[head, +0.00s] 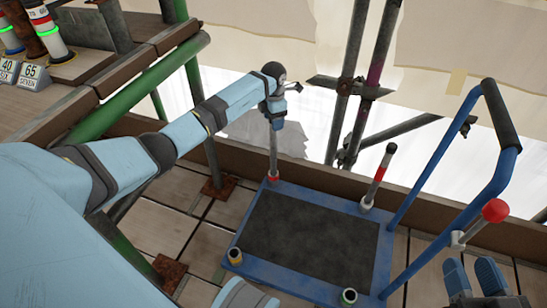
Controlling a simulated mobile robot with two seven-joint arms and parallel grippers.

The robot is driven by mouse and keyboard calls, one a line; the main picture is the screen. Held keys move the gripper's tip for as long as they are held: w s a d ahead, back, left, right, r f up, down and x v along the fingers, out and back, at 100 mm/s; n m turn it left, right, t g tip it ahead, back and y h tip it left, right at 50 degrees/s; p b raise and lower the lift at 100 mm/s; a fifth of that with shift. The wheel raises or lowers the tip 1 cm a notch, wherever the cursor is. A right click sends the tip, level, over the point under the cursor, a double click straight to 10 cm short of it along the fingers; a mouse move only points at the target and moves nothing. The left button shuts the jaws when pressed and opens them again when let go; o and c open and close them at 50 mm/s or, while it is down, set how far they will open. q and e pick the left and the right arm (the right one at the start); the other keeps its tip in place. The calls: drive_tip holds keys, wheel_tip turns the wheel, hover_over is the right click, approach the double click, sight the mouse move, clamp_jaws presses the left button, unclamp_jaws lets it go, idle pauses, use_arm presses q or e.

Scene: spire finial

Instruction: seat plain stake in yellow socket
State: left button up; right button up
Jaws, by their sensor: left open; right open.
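The plain grey stake (273,150) stands upright at the far left corner of the blue trolley, in the red-ringed socket (273,177). My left gripper (281,106) is open at the stake's top end. I cannot tell whether its fingers touch the stake. The yellow socket (235,256) is at the trolley's near left corner and looks empty.
A red-banded stake (378,176) leans in the white socket (366,203) at the far right corner. A green-ringed socket (348,297) is at the near right. The dark deck (310,238) is bare. The blue handle (480,190) rises on the right.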

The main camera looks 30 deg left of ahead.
use_arm(q)
drive_tip(key=shift+r, duration=0.1)
clamp_jaws()
drive_tip(key=shift+r, duration=0.15)
